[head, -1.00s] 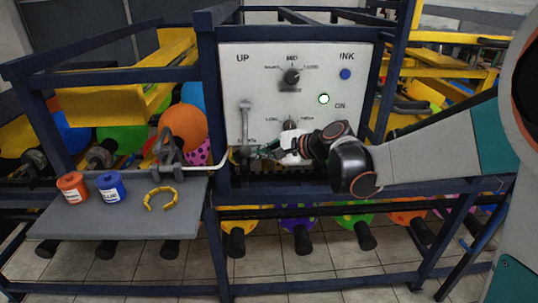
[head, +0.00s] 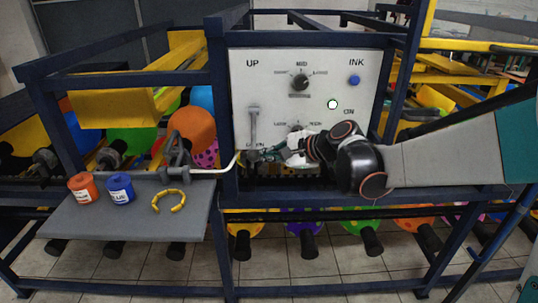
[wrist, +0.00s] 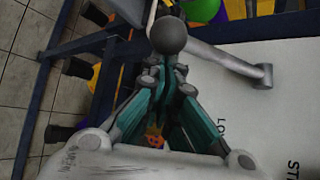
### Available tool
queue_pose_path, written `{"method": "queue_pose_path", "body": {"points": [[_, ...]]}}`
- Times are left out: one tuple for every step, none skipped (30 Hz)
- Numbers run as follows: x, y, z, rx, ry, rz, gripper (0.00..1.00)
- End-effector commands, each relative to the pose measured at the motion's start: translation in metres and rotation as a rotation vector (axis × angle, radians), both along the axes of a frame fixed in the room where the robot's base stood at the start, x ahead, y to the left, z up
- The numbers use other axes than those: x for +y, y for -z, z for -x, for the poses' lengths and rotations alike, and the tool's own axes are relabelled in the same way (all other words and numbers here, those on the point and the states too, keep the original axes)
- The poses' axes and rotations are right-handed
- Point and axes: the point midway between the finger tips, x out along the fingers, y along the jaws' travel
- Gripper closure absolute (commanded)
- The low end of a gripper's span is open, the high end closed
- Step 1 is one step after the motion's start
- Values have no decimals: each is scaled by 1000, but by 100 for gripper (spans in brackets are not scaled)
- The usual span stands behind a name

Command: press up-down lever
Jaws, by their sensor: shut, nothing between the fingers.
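The up-down lever (head: 253,122) is a grey bar on the left of the white control panel, under the word UP. It hangs downward, and its lower end is close to my gripper. In the wrist view, the lever's grey arm (wrist: 222,59) runs from its pivot at the right to a dark round knob (wrist: 168,35). My gripper (head: 259,155) is at the panel's lower left, beside the knob. Its teal fingers (wrist: 165,78) are shut and empty, with their tips just below the knob in the wrist view. I cannot tell whether they touch it.
The white panel (head: 315,75) also carries dials, a blue INK button (head: 354,80) and a lit round button (head: 332,104). Left of it, a grey shelf (head: 120,222) holds orange and blue pots and a yellow ring. Dark blue frame bars (head: 217,120) surround the panel.

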Motion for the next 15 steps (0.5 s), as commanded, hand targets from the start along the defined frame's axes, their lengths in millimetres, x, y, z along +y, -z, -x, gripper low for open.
{"method": "queue_pose_path", "body": {"points": [[0,-2,1,7,-1,-1,100],[0,-3,1,11,0,-1,100],[0,-3,2,18,-2,-1,100],[1,-4,2,24,-2,-2,100],[1,-5,3,32,-2,-2,100],[1,-7,4,43,-1,-2,100],[0,-9,5,52,-1,-2,100],[0,-10,6,64,-1,-2,100],[1,-13,7,81,-2,-4,100],[1,-15,8,96,-2,-4,100],[1,-17,9,112,-1,-4,100],[1,-21,11,138,-2,-4,100],[1,-24,13,158,-2,-5,100],[1,-27,14,182,-3,-7,100],[1,-32,16,215,-1,-7,100]]}}
